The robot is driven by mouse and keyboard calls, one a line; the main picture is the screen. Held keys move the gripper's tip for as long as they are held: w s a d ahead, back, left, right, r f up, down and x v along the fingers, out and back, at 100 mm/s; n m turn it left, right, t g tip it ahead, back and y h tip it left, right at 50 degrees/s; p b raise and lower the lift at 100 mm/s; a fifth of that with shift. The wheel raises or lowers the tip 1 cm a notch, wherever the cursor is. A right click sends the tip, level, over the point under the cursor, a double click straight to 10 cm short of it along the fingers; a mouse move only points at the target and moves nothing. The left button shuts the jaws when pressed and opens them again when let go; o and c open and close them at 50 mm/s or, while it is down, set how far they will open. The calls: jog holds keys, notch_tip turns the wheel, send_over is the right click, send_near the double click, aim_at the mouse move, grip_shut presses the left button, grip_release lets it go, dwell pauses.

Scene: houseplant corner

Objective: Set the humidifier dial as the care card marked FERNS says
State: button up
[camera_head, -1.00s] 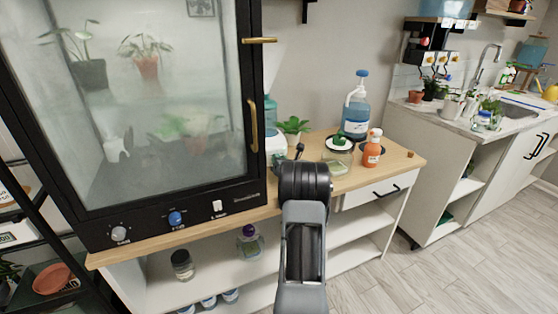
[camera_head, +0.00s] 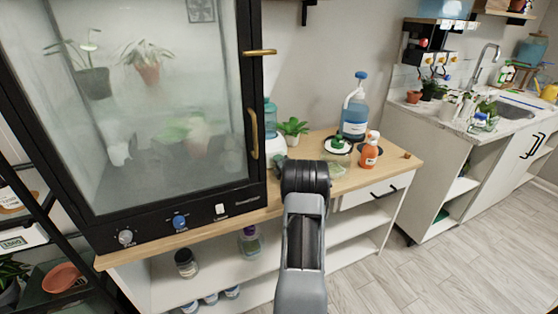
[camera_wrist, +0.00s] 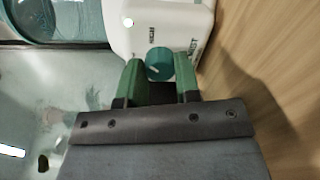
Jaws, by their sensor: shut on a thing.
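The humidifier is white with a teal tank (camera_head: 270,112), standing right of the glass cabinet in the head view, partly hidden by my arm. In the wrist view its white body (camera_wrist: 198,22) carries a round teal dial (camera_wrist: 159,58) with a pale pointer mark and small printed words, one ending in "IST". My gripper (camera_wrist: 158,68) has its green fingers on both sides of the dial, shut on it. In the head view the gripper is hidden behind my arm. No care card reading FERNS can be made out.
The glass plant cabinet (camera_head: 150,120) with its brass handle (camera_head: 253,133) stands close on the left. On the wooden counter (camera_head: 395,165) are a small plant (camera_head: 292,128), a blue jug (camera_head: 355,115) and an orange bottle (camera_head: 370,152). A shelf with a label (camera_head: 20,243) is far left.

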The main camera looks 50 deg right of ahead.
jog(key=shift+m+p, duration=0.95)
jog(key=shift+m, duration=1.25)
jog(key=o, duration=0.9)
jog(key=shift+s, duration=0.1)
jog(key=v, duration=1.3)
jog(key=shift+s+f, duration=0.1)
jog(key=shift+s, duration=0.25)
jog(key=shift+a, duration=0.15)
